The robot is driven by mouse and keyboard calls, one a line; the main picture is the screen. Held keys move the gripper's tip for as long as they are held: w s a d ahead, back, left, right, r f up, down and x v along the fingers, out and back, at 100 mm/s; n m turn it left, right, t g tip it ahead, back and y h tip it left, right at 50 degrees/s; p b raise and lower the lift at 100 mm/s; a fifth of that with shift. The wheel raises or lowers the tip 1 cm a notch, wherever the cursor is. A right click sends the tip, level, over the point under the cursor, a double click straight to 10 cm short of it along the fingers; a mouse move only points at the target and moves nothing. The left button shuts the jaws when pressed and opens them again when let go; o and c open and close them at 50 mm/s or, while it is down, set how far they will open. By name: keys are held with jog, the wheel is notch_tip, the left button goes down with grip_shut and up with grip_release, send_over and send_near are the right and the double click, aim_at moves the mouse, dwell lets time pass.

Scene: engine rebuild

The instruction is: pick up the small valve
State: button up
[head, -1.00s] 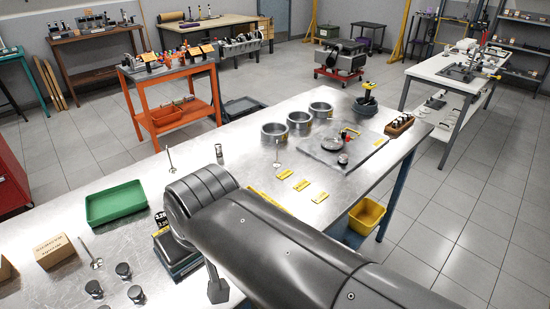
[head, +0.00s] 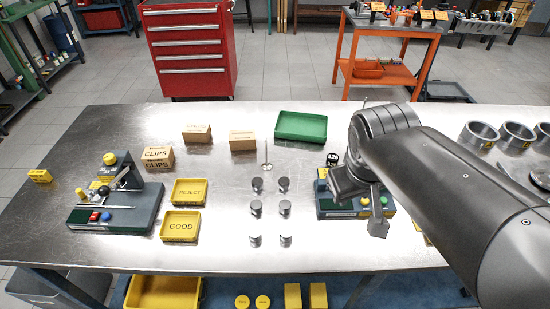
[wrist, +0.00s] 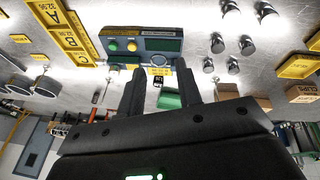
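A thin metal valve (head: 266,166) with a round head and narrow stem stands out on the steel bench, in front of the green tray (head: 300,127). Another thin stem (head: 364,102) shows partly at the bench's far edge beside my arm. I cannot tell which is the small valve. In the wrist view, a slim stem (wrist: 104,86) shows left of my fingers. My gripper (wrist: 158,70) is open and empty, its fingers apart above the bench. A gauge station (wrist: 150,45) and the green tray (wrist: 170,98) appear beyond it.
Several pistons (head: 256,208) stand mid-bench. REJECT (head: 188,191) and GOOD (head: 180,226) trays, cardboard boxes (head: 197,133) and a fixture (head: 116,200) lie to the left. Metal rings (head: 478,135) are at the right. The far-left bench top is mostly clear.

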jog(key=w+a+f+n+g+h, duration=0.1)
jog(key=w+a+f+n+h, duration=0.25)
jog(key=w+n, duration=0.3)
jog(key=w+a+f+n+g+h, duration=0.1)
jog(key=w+a+f+n+h, duration=0.15)
jog(key=w+n+h, duration=0.35)
jog(key=w+a+f+n+t+h, duration=0.1)
jog(key=w+a+n+t, duration=0.1)
jog(key=a, duration=0.4)
jog(key=w+a+f+n+t+h, duration=0.1)
jog(key=w+a+f+n+t, duration=0.1)
jog(key=a, duration=0.4)
jog(key=w+a+f+n+t+h, duration=0.1)
jog(key=w+a+n+t, duration=0.3)
jog(key=a+n+t, duration=0.1)
jog(key=shift+w+a+f+n+h, duration=0.2)
jog(key=shift+a+f+n+h, duration=0.15)
jog(key=shift+a+n, duration=0.2)
jog(key=x, duration=0.4)
jog(key=shift+w+d, duration=0.25)
jog(key=shift+w, duration=0.1)
jog(key=x, duration=0.6)
jog(key=shift+a+f, duration=0.1)
jog(key=shift+f, duration=0.1)
grip_shut()
